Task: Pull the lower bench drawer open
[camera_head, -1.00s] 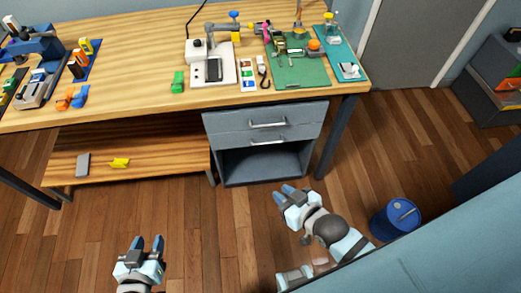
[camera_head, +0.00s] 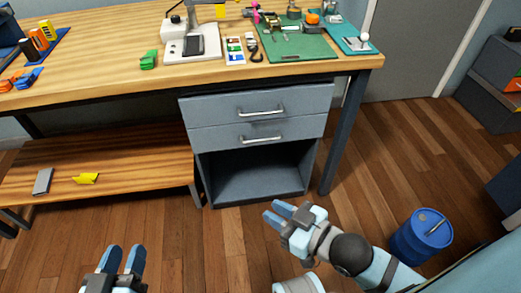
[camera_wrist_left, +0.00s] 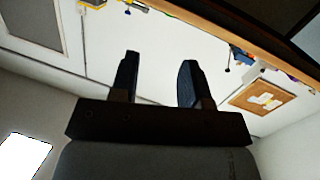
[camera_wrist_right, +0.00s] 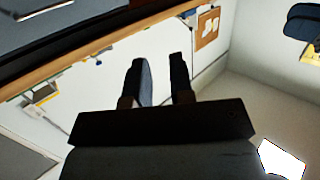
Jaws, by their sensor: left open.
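The lower bench drawer (camera_head: 218,139) is a grey-blue front with a silver bar handle (camera_head: 261,139). It sits shut, flush under the upper drawer (camera_head: 215,107), which has a like handle (camera_head: 261,111). Below it is an open cubby (camera_head: 255,175). My right gripper (camera_head: 277,212) is in front of and below the drawers, apart from them, with its blue fingers spread and empty. My left gripper (camera_head: 124,258) is low at the left, far from the handle, fingers apart and empty. Both wrist views show parted fingers (camera_wrist_left: 158,82) (camera_wrist_right: 160,80) and no drawer handle between them.
The wooden bench top (camera_head: 110,80) holds a green mat (camera_head: 300,47) and several tools. A low shelf (camera_head: 125,165) with a yellow piece (camera_head: 86,179) lies left of the drawers. A blue drum (camera_head: 421,237) stands on the floor at right. The floor before the drawers is clear.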

